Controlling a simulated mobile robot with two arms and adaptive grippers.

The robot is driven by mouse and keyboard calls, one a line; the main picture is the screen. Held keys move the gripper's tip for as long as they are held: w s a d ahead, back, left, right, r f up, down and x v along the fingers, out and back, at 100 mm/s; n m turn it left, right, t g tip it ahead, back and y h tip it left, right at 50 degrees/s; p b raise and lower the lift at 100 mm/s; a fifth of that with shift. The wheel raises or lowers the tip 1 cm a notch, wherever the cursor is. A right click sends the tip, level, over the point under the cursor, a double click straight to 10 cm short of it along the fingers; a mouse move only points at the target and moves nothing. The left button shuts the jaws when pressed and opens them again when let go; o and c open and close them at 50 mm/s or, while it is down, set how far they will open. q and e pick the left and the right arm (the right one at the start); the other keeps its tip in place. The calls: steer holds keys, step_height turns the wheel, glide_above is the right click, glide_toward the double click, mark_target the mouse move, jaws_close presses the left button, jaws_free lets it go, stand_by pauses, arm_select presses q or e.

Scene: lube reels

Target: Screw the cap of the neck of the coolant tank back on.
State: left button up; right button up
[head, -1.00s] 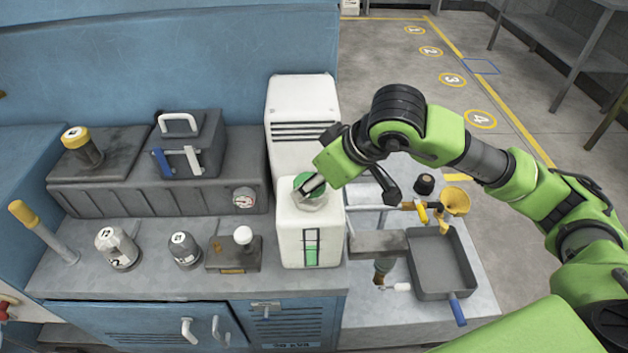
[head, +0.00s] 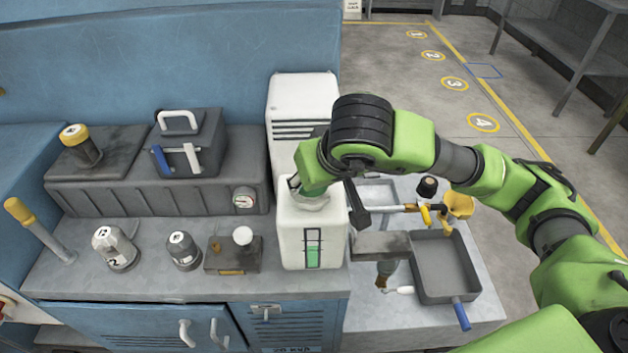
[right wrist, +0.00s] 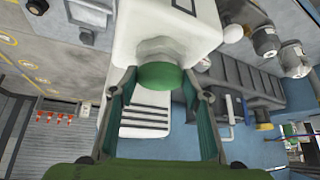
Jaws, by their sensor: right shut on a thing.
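The coolant tank (head: 297,243) is a white box with a green level window on its front, standing on the bench. Its pale neck (right wrist: 160,50) shows in the right wrist view with the green cap (right wrist: 160,77) at its end. The cap sits at the neck without a clear gap; how far it is threaded I cannot tell. My right gripper (head: 305,188) is over the tank top, its two fingers on either side of the cap in the right wrist view, shut on it. In the head view my wrist largely hides the cap. My left gripper is not in view.
A white vented unit (head: 290,105) stands right behind the tank. A small block with a white knob (head: 243,236) and grey canisters (head: 183,251) stand left of it. A grey tray (head: 445,265) and yellow funnel (head: 461,205) lie to the right.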

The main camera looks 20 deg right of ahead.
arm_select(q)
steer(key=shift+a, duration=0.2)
arm_select(e)
steer(key=shift+w+a+m+h+b, duration=0.15)
steer(key=shift+m+h+b, duration=0.3)
steer(key=shift+m, duration=0.45)
steer(key=shift+a+r+m+h, duration=0.1)
steer(key=shift+m+h, duration=0.25)
steer(key=shift+m, duration=0.35)
steer(key=shift+r+m+h+p, duration=0.15)
steer(key=shift+m+h+p, duration=0.15)
steer(key=shift+m+p, duration=0.2)
steer(key=shift+p, duration=0.4)
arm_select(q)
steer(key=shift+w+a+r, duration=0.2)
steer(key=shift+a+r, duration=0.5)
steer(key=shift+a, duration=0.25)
arm_select(e)
steer(key=shift+f+m+h, duration=0.25)
steer(key=shift+m+h, duration=0.05)
steer(key=shift+m, duration=0.2)
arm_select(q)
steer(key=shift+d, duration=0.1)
